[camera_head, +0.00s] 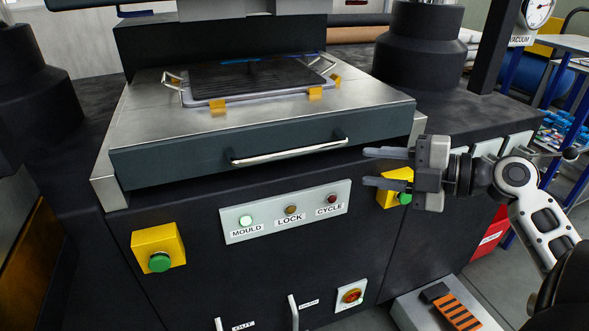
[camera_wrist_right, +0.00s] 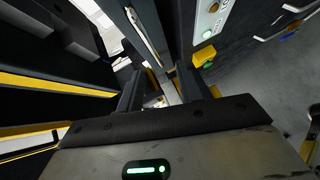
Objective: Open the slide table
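The slide table (camera_head: 140,131) has a bare steel top and a dark front panel, and sits in the black machine. Its chrome bar handle (camera_head: 287,150) runs across the front panel and also shows in the right wrist view (camera_wrist_right: 146,38). A grey tray with a dark ribbed plate (camera_head: 245,80) lies on the table. My right gripper (camera_head: 372,168) is open and empty, to the right of the handle's right end, fingers pointing left and not touching it. In the right wrist view the two fingers (camera_wrist_right: 158,76) stand apart. My left gripper is not in view.
Below the table is a panel (camera_head: 286,211) with MOULD, LOCK and CYCLE lamps; MOULD glows green. Yellow boxes with green buttons (camera_head: 159,248) sit at both sides, the right one (camera_head: 394,188) behind my gripper. Dark columns (camera_head: 420,45) flank the table.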

